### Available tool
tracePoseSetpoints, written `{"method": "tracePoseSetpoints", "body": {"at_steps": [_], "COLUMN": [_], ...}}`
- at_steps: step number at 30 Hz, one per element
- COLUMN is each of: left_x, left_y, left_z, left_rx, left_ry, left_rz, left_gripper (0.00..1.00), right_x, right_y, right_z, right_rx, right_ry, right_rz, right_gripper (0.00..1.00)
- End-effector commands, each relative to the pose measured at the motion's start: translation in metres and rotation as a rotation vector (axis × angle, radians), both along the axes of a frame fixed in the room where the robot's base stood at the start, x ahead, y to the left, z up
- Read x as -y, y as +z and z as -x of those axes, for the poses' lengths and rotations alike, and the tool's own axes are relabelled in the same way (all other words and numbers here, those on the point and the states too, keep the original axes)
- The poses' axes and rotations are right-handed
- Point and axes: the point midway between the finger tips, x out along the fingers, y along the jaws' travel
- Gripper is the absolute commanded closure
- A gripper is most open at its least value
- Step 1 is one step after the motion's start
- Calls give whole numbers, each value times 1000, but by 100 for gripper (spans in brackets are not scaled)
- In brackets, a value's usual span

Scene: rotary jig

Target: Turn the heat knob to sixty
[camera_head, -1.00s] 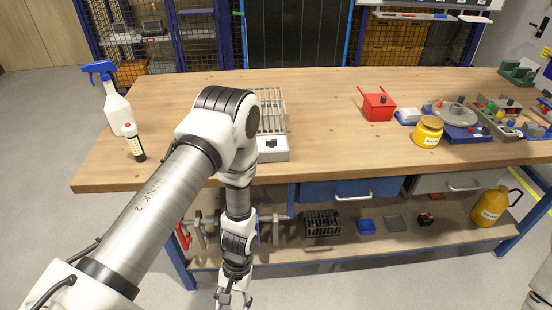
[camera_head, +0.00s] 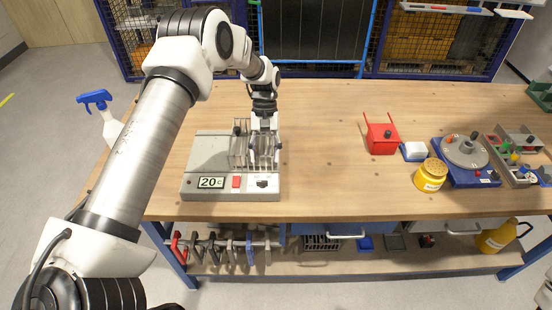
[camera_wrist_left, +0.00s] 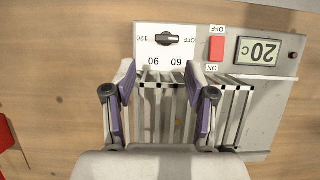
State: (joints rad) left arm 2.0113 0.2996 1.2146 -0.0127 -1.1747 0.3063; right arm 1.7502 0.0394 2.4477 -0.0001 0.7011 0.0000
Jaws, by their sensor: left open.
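The heat knob (camera_wrist_left: 167,39) is a dark bar-shaped knob on the grey heater unit (camera_head: 230,196). In the wrist view its bar lies along the line between the OFF and 120 marks, with 90 and 60 printed on the side toward my gripper. The knob also shows at the unit's front right in the head view (camera_head: 262,184). The display (camera_wrist_left: 260,51) reads 20 C. My left gripper (camera_head: 264,148) is open and empty over the wire rack (camera_head: 240,150), behind the knob and apart from it. My left gripper's spread fingers show in the wrist view (camera_wrist_left: 158,82).
A red switch (camera_head: 236,182) sits beside the display. A spray bottle (camera_head: 108,122) stands at the table's left. A red bin (camera_head: 382,139), a yellow jar (camera_head: 430,175) and a blue rotary jig (camera_head: 466,176) stand at the right. The table between heater and bin is clear.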

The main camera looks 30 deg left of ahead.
Motion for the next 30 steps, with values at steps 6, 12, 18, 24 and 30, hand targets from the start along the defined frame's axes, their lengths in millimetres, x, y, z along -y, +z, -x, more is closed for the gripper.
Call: {"method": "tracePoseSetpoints", "body": {"at_steps": [6,12,18,24,30], "left_x": [4,10,12,12,11], "left_y": [-31,-62,-69,-68,-69], "left_z": [7,18,20,20,20], "left_rx": [17,18,18,17,18], "left_ry": [6,4,4,5,4], "left_rz": [-9,-8,-7,-7,-7], "left_gripper": [40,40,40,79,100], "right_x": [0,0,0,0,0], "right_y": [17,27,27,27,27], "right_z": [2,1,1,1,1], "right_rx": [-5,-3,-3,-4,-4], "right_ry": [-1,0,-1,-1,-1], "right_rz": [0,0,0,0,0], "right_gripper": [60,60,60,60,60]}}
